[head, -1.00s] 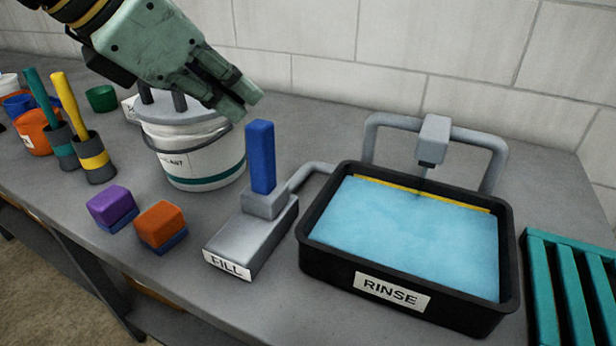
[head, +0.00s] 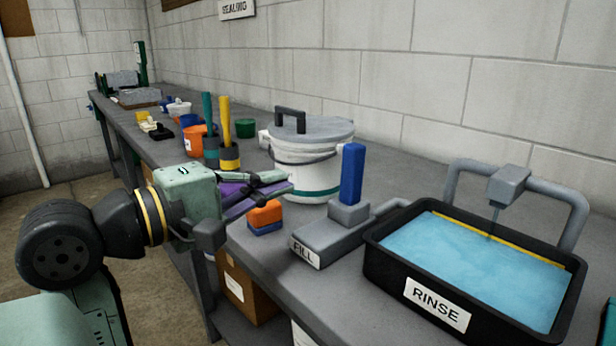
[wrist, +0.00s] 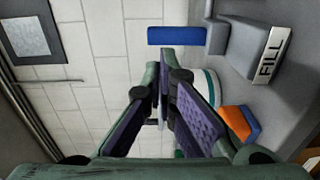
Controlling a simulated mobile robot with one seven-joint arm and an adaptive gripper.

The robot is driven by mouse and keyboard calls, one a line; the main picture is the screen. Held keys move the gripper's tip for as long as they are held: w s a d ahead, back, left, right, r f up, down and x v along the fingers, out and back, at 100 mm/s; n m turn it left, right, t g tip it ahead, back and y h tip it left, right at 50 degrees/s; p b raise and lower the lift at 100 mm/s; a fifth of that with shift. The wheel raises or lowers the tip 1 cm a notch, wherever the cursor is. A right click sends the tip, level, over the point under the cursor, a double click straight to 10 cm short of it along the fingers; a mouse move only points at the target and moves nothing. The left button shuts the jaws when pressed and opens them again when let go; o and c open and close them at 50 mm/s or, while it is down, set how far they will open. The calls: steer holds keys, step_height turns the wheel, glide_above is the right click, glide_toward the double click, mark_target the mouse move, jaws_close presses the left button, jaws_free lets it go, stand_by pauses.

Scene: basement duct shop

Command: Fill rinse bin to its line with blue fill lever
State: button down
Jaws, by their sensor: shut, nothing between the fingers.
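The black rinse bin (head: 440,303) holds blue water (head: 470,250) up close to the yellow line (head: 500,238) on its back wall. The blue fill lever (head: 352,174) stands upright on the grey FILL base (head: 325,237), left of the bin. The lever also shows in the wrist view (wrist: 176,36). A grey spout (head: 508,183) hangs over the bin with a thin strand below it; I cannot tell if water runs. My gripper (head: 288,180) is shut and empty, left of the lever and apart from it. Its purple-padded fingers show in the wrist view (wrist: 166,62).
A lidded white bucket (head: 305,165) stands behind my gripper. Brush holders (head: 229,157) and small tubs stand farther left along the bench. A teal rack (head: 608,320) is at the right edge.

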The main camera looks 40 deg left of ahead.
mark_target(349, 154)
steer(key=w+p, duration=0.1)
steer(key=w, duration=0.3)
steer(key=w+p, duration=0.1)
steer(key=w, duration=0.3)
steer(key=w+d+p, duration=0.1)
steer(key=w, duration=0.3)
steer(key=shift+w+f+p, duration=0.25)
steer(key=shift+f+p, duration=0.05)
steer(key=shift+w+d+r+g, duration=0.1)
steer(key=shift+w+r+g, duration=0.25)
steer(key=shift+w+g, duration=0.15)
steer(key=shift+w+r+g+p, duration=0.25)
steer(key=shift+w+g+p, duration=0.15)
steer(key=shift+w+g, duration=0.45)
steer(key=shift+w+d+f+g, duration=0.1)
steer(key=shift+w+f+g, duration=0.05)
steer(key=shift+w+g, duration=0.8)
steer(key=shift+s, duration=0.25)
